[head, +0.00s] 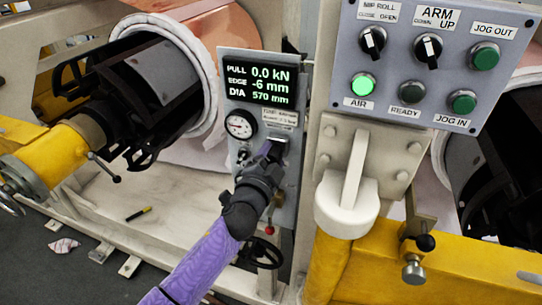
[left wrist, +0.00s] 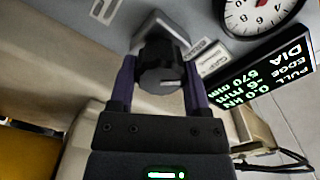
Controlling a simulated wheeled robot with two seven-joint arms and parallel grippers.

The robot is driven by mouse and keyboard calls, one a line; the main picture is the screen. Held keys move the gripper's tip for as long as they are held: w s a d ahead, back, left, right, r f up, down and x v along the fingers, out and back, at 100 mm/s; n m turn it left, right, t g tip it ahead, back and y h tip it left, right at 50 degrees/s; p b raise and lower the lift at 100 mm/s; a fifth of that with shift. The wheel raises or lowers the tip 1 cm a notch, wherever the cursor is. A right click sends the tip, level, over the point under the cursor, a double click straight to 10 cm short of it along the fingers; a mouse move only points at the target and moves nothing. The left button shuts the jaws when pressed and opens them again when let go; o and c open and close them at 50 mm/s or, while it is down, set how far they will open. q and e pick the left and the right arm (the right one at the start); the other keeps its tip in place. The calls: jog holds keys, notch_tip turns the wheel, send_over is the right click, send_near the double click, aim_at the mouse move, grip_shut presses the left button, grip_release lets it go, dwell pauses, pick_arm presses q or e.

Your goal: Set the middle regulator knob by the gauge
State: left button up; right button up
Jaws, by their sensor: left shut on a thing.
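A dark ridged knob (left wrist: 160,62) sits on the grey panel, between the two purple fingers of my left gripper (left wrist: 158,82) in the left wrist view. The gripper is shut on it. In the head view my left gripper (head: 272,150) reaches up to the panel below the display and hides most of the knob. The round white gauge (head: 239,125) is up and left of the gripper; part of it shows in the left wrist view (left wrist: 262,10). Its exact reading is too small to tell. My right gripper is not in view.
The display (head: 258,85) above the gauge reads PULL 0.0 kN, EDGE -6 mm, DIA 570 mm. A button box (head: 432,70) is at upper right, its AIR button lit green. A black handwheel (head: 262,252) is below my gripper. A copper-coloured roll (head: 222,45) stands behind, left.

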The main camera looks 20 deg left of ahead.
pick_arm(q)
jog(key=m, duration=0.4)
jog(key=shift+m+p, duration=0.3)
jog(key=m, duration=0.4)
jog(key=shift+f+m, duration=0.1)
jog(key=shift+m, duration=0.2)
jog(key=m+p, duration=0.1)
jog(key=m, duration=0.2)
jog(key=shift+m, duration=0.3)
jog(key=m+p, duration=0.1)
jog(key=m, duration=0.3)
jog(key=shift+f, duration=0.1)
jog(key=m+p, duration=0.1)
jog(key=m, duration=0.4)
jog(key=m+p, duration=0.1)
jog(key=m, duration=0.2)
jog(key=shift+a+m, duration=0.1)
jog(key=shift+m, duration=0.2)
jog(key=m+p, duration=0.1)
jog(key=m, duration=0.3)
jog(key=shift+m+p, duration=0.3)
jog(key=shift+a+m+p, duration=0.1)
jog(key=shift+m+p, duration=0.55)
jog(key=shift+m, duration=1.45)
